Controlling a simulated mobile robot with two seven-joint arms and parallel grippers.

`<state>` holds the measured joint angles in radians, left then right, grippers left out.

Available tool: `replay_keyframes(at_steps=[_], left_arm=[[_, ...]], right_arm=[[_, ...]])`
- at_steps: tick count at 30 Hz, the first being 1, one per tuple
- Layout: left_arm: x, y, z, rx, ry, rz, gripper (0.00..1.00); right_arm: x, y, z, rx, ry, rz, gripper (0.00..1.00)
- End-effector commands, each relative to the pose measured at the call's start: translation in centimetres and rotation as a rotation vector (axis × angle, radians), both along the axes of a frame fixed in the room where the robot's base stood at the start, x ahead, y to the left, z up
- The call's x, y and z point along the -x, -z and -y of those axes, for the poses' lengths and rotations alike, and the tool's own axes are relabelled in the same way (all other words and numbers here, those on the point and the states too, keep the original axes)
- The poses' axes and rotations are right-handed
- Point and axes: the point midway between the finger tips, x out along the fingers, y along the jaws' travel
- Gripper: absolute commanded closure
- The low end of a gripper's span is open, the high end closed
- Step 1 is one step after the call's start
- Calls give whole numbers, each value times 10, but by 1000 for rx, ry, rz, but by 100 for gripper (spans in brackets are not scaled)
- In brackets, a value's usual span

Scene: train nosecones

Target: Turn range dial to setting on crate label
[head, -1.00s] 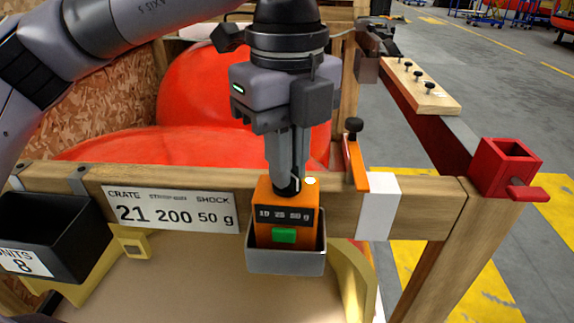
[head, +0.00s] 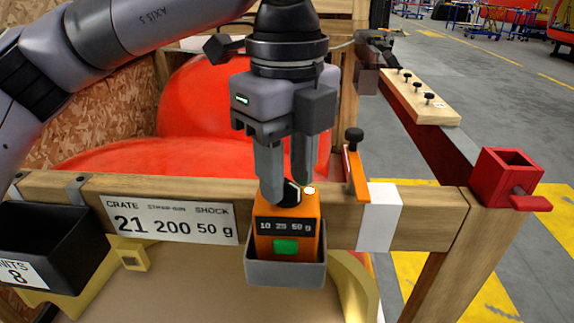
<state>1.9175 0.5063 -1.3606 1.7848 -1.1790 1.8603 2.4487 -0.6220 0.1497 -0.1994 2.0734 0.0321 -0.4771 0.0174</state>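The orange shock recorder (head: 266,238) stands in a grey metal holder (head: 286,272) on the crate's front rail. Its face reads "10 25 50 g" above a green button (head: 286,246). The black range dial (head: 287,192) with a white mark is on its top; I cannot tell which setting it points to. The crate label (head: 172,220) left of it reads "21", "200" and, under SHOCK, "50 g". My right gripper is not in view.
A black bin (head: 50,240) labelled "8" hangs at left. An orange clamp (head: 356,172) with a black knob and a white strip (head: 378,217) are right of the recorder. A red bracket (head: 508,178) sits at the rail's right end. A red nosecone (head: 190,110) lies behind.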

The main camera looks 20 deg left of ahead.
Motion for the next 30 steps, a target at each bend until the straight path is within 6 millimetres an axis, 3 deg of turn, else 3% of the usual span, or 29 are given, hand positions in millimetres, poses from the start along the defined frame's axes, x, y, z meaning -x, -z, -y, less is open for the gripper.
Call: replay_keyframes(at_steps=[7,15,21,30], left_arm=[[0,-5,0,0,0,1,64],[0,-48,0,1,-1,3,64],[0,-69,0,0,1,0,64],[0,-72,0,0,1,0,64]], right_arm=[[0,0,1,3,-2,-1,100],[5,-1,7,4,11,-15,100],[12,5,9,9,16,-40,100],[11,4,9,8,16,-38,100]])
